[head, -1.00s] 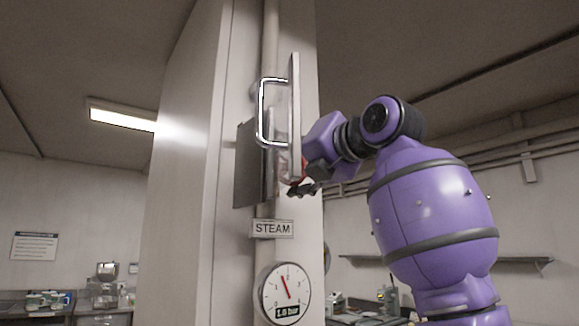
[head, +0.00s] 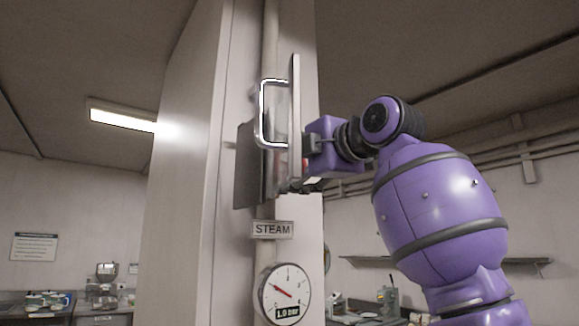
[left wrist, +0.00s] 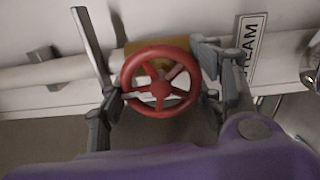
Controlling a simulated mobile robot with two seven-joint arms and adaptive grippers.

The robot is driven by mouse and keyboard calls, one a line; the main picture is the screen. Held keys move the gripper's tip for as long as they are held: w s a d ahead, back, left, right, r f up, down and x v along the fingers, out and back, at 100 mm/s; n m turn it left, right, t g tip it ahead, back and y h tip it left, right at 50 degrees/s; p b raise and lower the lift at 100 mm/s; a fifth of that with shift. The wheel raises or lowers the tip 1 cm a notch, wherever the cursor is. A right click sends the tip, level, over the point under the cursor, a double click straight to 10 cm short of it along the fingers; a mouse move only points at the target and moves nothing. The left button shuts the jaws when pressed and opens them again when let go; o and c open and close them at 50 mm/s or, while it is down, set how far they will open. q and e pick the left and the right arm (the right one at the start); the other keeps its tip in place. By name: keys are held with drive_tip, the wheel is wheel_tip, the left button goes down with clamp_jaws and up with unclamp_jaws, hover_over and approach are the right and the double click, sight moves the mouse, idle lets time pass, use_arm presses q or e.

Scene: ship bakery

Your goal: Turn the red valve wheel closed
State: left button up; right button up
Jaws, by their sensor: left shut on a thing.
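The red valve wheel (left wrist: 160,88) shows whole in the left wrist view, on a brass-coloured body on the pale pipe. My left gripper (left wrist: 158,101) has a finger on each side of the wheel's rim and is shut on it. In the head view the fingers (head: 292,187) are partly hidden behind the handled panel, and I cannot make out the wheel there. The round gauge (head: 285,293) below the STEAM sign (head: 272,230) reads about 1.0 bar. My right gripper is not in view.
A thin upright panel with a metal handle (head: 262,112) stands edge-on close beside my left gripper. A dark plate (head: 246,165) is left of the pipe (head: 270,40). A wall shelf (head: 360,261) and counters are farther back.

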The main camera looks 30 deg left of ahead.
use_arm(q)
drive_tip(key=shift+s+r+m, duration=0.1)
drive_tip(key=shift+r+m, duration=0.2)
drive_tip(key=shift+m, duration=0.3)
drive_tip(key=o, duration=1.1)
drive_tip(key=shift+f, duration=0.1)
drive_tip(key=shift+d+f, duration=0.1)
drive_tip(key=shift+d, duration=0.1)
drive_tip(key=v, duration=1.1)
drive_tip(key=shift+s+d, duration=0.15)
drive_tip(key=shift+d, duration=0.15)
